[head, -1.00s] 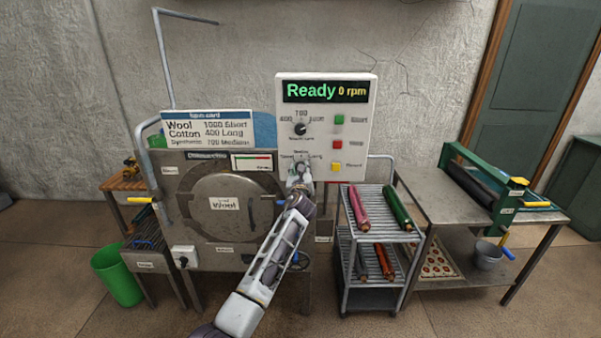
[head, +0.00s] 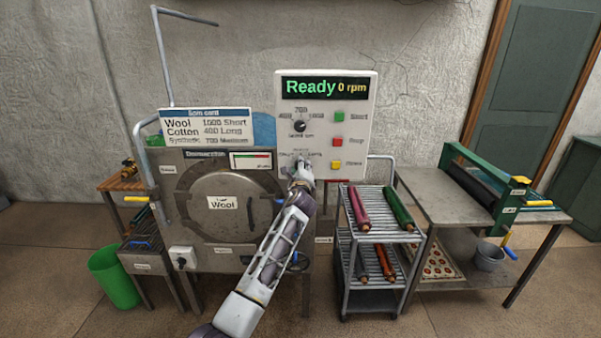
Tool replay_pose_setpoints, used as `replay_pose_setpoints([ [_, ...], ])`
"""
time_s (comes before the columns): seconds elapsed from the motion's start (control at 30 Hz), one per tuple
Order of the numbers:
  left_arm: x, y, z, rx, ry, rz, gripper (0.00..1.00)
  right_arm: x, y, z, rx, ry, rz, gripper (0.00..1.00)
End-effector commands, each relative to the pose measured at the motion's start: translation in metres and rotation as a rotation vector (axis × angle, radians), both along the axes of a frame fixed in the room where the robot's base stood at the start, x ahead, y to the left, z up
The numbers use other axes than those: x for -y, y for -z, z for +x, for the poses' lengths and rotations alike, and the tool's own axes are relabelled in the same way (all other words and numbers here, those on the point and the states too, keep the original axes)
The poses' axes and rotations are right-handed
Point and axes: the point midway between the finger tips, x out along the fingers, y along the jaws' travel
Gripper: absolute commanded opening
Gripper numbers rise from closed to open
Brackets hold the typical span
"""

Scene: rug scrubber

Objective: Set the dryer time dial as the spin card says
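The spin card (head: 207,127) reads Wool 1000 Short, Cotton 400 Long, Synthetic 700 Medium. The drum door label (head: 223,203) reads Wool. My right gripper is out of view.
Green, red and yellow buttons (head: 337,141) line the panel's right side, close to my gripper. A wire cart (head: 344,240) with several coloured rolls stands to the right, beside a metal table (head: 425,190) with a green roller press. A green bin (head: 115,277) stands at left.

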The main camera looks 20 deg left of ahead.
Motion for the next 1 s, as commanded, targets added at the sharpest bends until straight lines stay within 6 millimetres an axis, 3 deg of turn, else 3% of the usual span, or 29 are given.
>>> replay_pose_setpoints([
  [0.77,0.0,0.001,0.0,0.203,-0.001,-0.706,0.12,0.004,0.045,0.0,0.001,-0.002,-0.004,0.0],
  [1.0,0.0,0.0,0.0,0.256,0.0,-0.891,0.12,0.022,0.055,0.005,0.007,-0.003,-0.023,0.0],
])
